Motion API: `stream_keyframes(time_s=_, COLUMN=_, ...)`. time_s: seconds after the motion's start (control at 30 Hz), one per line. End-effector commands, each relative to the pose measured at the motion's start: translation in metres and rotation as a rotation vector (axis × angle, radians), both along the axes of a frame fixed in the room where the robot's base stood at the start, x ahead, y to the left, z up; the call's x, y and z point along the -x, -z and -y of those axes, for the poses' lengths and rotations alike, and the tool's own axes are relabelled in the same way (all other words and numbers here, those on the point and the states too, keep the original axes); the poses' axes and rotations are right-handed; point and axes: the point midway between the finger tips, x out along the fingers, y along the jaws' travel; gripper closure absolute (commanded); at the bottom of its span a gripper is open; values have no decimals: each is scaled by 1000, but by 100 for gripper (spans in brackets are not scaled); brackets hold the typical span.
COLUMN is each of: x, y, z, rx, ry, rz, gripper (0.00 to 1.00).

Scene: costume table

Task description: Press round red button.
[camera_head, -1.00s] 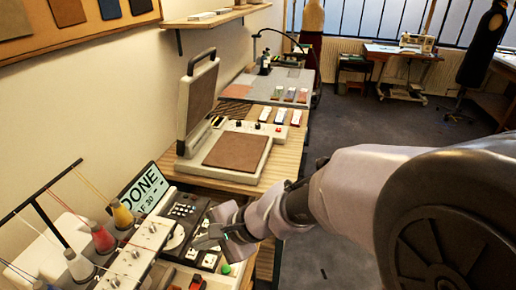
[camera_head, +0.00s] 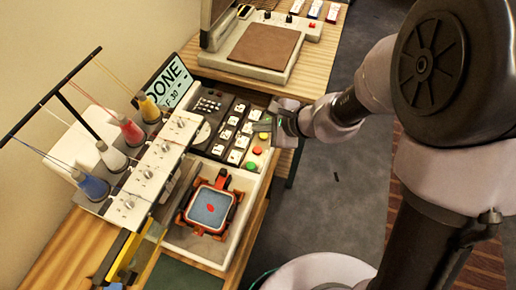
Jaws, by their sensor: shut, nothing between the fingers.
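The round red button (camera_head: 257,150) sits on the right side of the machine's control panel (camera_head: 222,152). It lies between a yellow button (camera_head: 263,136) above it and a green button (camera_head: 251,166) below it. All three are uncovered. My gripper (camera_head: 262,126) is shut and empty. It is at the panel's upper right edge, just above the yellow button in the picture and apart from the red one. Its exact height over the panel is hard to tell.
An embroidery machine (camera_head: 150,170) with several thread cones stands left of the panel. A sign reading DONE (camera_head: 166,84) stands behind. An orange hoop frame (camera_head: 210,207) lies in a tray below the buttons. A heat press (camera_head: 262,47) stands farther back. Open floor is to the right.

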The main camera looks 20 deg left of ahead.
Motion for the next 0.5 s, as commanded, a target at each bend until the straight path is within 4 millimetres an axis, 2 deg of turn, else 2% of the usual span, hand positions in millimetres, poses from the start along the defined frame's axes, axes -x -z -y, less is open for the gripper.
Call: stream_keyframes(time_s=0.5, x=0, y=76, z=0, rx=0, ry=-1, rz=1, gripper=100)
